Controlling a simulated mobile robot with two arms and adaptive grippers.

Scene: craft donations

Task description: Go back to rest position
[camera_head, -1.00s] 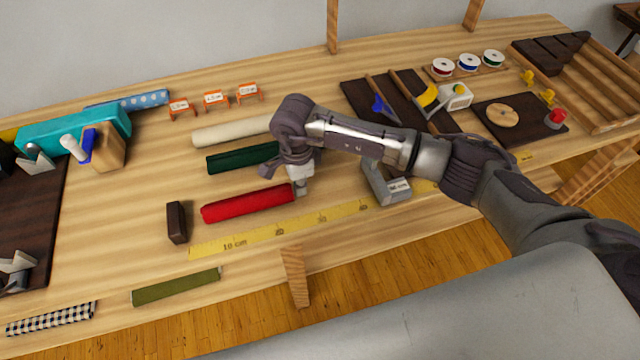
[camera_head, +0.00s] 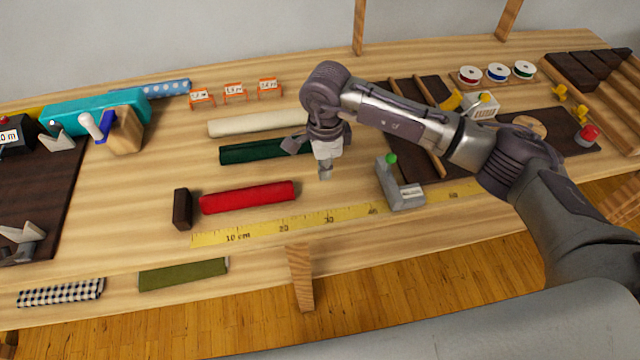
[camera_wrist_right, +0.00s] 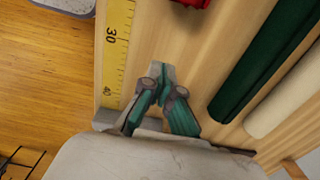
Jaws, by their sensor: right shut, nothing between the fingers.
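My right gripper (camera_head: 325,172) is shut and empty above the table, just right of the red fabric roll (camera_head: 247,197). Its closed fingers also show in the right wrist view (camera_wrist_right: 165,78), over bare wood beside the yellow measuring tape (camera_wrist_right: 117,42). The right arm comes in from the right edge of the head view. The dark green roll (camera_head: 252,152) lies behind the gripper and is partly covered by it. My left gripper is not in view.
A cream roll (camera_head: 255,123) lies further back. A grey device with a green button (camera_head: 402,190) stands right of the gripper. A dark brown block (camera_head: 182,209) stands at the red roll's left end. Bare wood lies between the gripper and the tape.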

